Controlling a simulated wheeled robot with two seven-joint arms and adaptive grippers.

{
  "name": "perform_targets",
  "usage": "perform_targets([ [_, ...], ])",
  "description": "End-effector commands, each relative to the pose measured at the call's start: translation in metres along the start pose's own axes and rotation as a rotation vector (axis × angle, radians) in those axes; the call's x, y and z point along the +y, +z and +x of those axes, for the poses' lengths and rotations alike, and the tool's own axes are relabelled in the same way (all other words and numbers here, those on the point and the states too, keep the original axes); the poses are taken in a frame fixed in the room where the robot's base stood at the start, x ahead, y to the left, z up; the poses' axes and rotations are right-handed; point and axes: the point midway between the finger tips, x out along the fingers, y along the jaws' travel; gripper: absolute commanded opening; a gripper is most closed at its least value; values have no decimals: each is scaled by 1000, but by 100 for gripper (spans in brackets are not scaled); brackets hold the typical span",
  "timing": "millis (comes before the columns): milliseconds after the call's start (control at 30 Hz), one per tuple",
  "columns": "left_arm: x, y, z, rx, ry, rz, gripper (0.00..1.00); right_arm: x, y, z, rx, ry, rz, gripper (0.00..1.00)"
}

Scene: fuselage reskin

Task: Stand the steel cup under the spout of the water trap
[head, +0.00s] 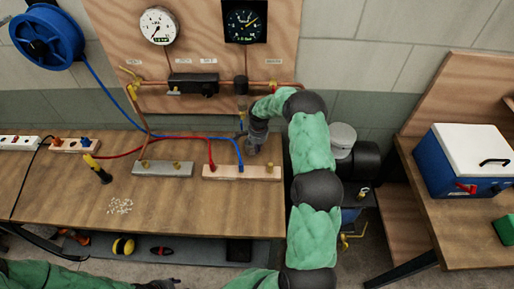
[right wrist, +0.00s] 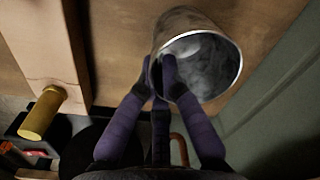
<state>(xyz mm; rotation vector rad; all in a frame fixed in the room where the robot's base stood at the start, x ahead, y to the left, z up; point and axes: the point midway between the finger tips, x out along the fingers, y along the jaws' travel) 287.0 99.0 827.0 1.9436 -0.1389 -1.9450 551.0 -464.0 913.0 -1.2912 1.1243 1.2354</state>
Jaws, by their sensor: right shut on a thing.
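The steel cup (right wrist: 200,55) shows in the right wrist view, its open rim turned toward the camera. My right gripper (right wrist: 163,75) is shut on the cup's wall at the near rim. In the head view my right gripper (head: 256,142) is low over the back of the bench, below the water trap; I cannot make out the cup clearly there. The water trap (head: 241,88) is a dark cylinder hanging from the copper pipe on the board. Its spout is partly hidden behind my gripper. My left gripper (head: 162,284) is at the bottom edge, partly cut off.
A wooden block (head: 210,172) with brass fittings and red and blue hoses lies just in front of my right gripper. A grey block (head: 162,170) lies left of it.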

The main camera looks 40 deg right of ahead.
Motion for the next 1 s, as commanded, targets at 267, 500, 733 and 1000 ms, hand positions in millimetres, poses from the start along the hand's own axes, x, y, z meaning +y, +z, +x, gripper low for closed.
perform_targets([
  [267,-1,0,2,0,0,0,40,0,0,3,-1,1,0,30],
  [500,-1,0,2,0,0,0,40,0,0,2,0,1,0,30],
  [733,0,0,-2,0,0,0,40,-1,-1,-20,2,-2,0,30],
  [1000,1,0,-3,0,0,0,40,-1,0,-75,2,-3,0,30],
])
